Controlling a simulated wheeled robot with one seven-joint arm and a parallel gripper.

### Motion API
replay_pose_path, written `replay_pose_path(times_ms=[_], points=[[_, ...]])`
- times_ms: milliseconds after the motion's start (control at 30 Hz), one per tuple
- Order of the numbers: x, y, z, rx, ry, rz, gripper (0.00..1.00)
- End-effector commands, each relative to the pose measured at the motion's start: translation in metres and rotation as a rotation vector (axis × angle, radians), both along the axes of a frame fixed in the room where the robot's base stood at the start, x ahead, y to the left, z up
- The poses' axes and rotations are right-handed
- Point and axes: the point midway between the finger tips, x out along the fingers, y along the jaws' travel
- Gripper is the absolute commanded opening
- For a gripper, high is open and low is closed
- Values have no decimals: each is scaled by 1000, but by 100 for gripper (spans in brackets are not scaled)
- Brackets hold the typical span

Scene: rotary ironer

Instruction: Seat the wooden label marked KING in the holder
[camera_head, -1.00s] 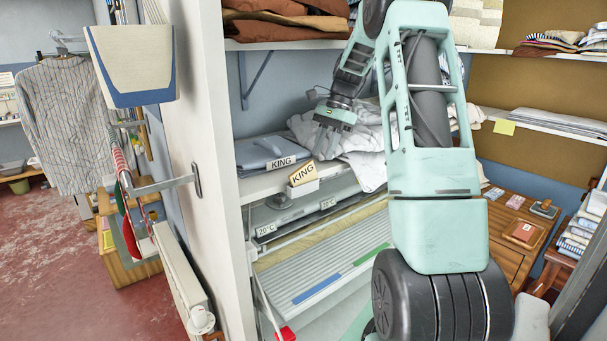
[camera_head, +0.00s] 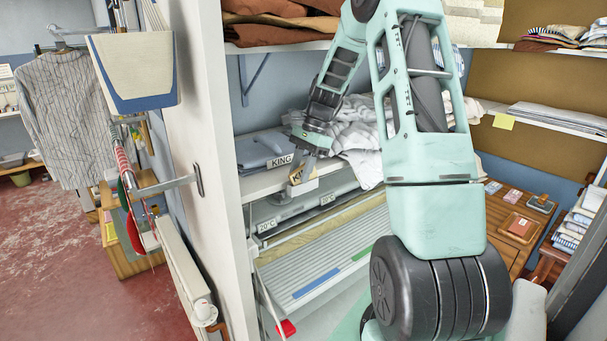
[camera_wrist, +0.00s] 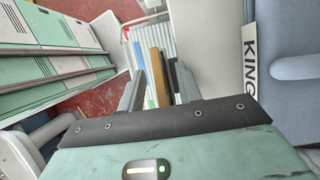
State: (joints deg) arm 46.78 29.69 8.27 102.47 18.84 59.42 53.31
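The wooden label (camera_head: 297,176) stands tilted at the shelf's front edge, at the small white holder (camera_head: 304,188). My gripper (camera_head: 301,172) is down over the label and hides much of it and its lettering. The wrist view shows my gripper (camera_wrist: 160,75) with its two fingers apart. I cannot tell from either view whether the fingers touch the label or how deep it sits in the holder. A white KING sign (camera_head: 280,161) lies just behind, by folded blue-grey cloth; it also shows in the wrist view (camera_wrist: 250,62).
Folded blue-grey cloth (camera_head: 258,148) and a crumpled white cloth (camera_head: 358,135) lie on the shelf around my gripper. The ironer's feed table (camera_head: 320,280) is below the shelf. A white upright panel (camera_head: 205,120) stands to the left.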

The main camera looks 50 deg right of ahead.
Motion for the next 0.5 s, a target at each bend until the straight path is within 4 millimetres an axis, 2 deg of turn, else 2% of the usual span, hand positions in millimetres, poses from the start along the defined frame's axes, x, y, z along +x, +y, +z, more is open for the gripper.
replay_pose_path(times_ms=[100, 167, 233, 500], points=[[0, 0, 0, 0, 0, 0, 35], [0, 0, 0, 0, 0, 0, 21], [0, 0, 0, 0, 0, 0, 1], [0, 0, 0, 0, 0, 0, 0]])
